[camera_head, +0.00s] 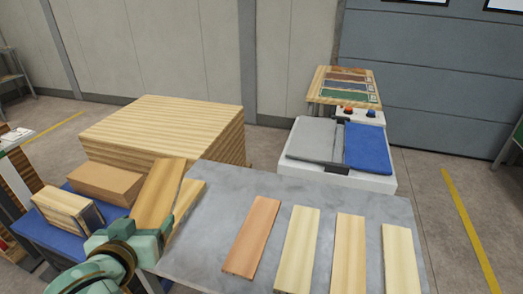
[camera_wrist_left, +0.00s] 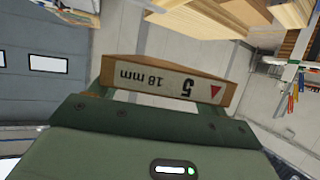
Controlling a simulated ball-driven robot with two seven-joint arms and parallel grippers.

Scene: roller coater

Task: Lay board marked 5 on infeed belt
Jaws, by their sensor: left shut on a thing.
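My left gripper (camera_head: 142,234) is shut on a wooden board (camera_head: 158,194) and holds it tilted up at the near left corner of the grey table. In the left wrist view the end of this board (camera_wrist_left: 165,82) shows an upside-down "5", "18 mm" and a red triangle. The roller coater (camera_head: 338,180) stands beyond the table, with a grey panel (camera_head: 312,138) and a blue belt-like surface (camera_head: 367,147) on top. I cannot tell which part is the infeed belt. The blue surface looks empty. My right gripper is not in view.
Several boards lie apart on the grey table (camera_head: 225,190); another (camera_head: 190,203) shows behind the held board. A big wood stack (camera_head: 165,125) stands at back left.

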